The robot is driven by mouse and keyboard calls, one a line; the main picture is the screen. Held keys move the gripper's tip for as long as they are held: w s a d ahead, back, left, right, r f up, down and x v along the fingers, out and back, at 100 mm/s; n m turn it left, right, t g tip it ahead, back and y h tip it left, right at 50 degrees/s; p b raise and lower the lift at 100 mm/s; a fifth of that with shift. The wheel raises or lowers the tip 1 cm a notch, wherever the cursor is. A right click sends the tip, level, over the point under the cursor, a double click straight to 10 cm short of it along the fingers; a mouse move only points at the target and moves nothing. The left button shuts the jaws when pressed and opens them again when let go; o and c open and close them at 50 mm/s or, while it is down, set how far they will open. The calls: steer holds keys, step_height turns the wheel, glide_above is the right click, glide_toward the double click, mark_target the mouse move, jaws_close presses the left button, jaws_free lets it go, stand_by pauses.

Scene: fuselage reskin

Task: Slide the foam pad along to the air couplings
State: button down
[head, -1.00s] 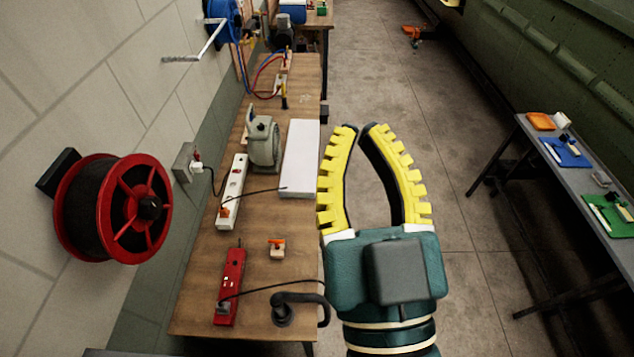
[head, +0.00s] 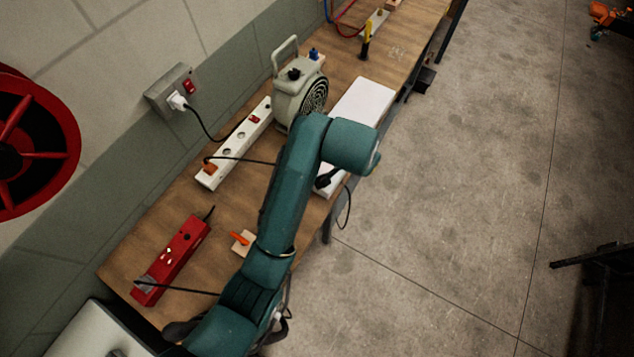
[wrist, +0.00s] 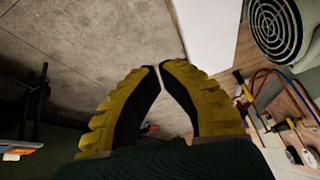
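The foam pad is a flat white slab (head: 364,103) lying on the wooden bench beside the fan heater, along the bench's right edge. My arm covers its near part in the head view. It also shows in the wrist view (wrist: 208,32), just right of my fingertips. My gripper (wrist: 157,66) has yellow ribbed fingers with tips drawn almost together and nothing between them. Contact with the pad cannot be told. The gripper is hidden in the head view. The air couplings appear to be at the small fitting block (head: 374,22) by the red and blue hoses, farther up the bench.
A grey fan heater (head: 299,88) stands left of the pad. A white power strip (head: 236,143), a red strip (head: 171,260) and an orange-topped block (head: 242,241) lie nearer. A yellow-black tool (head: 366,40) stands beyond the pad. Open floor lies to the right.

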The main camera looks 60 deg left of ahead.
steer(key=s+a+f+n+g+h+b, duration=0.1)
steer(key=s+a+f+g+h+b, duration=0.1)
steer(key=s+f, duration=0.55)
steer(key=s+a+f+n+g+h+b, duration=0.1)
steer(key=s+a+f+g+h+b, duration=0.15)
steer(key=s+f, duration=0.45)
steer(key=shift+y, duration=0.35)
steer(key=f, duration=0.3)
steer(key=w+f, duration=0.1)
steer(key=f, duration=0.6)
steer(key=shift+w+f+b, duration=0.15)
steer(key=shift+f+b, duration=0.2)
steer(key=shift+b, duration=0.05)
steer(key=w+a, duration=0.1)
steer(key=w+a+b, duration=0.1)
steer(key=w, duration=0.1)
steer(key=shift+w+a+r, duration=0.1)
steer(key=shift+w+r, duration=0.05)
steer(key=shift+r, duration=0.1)
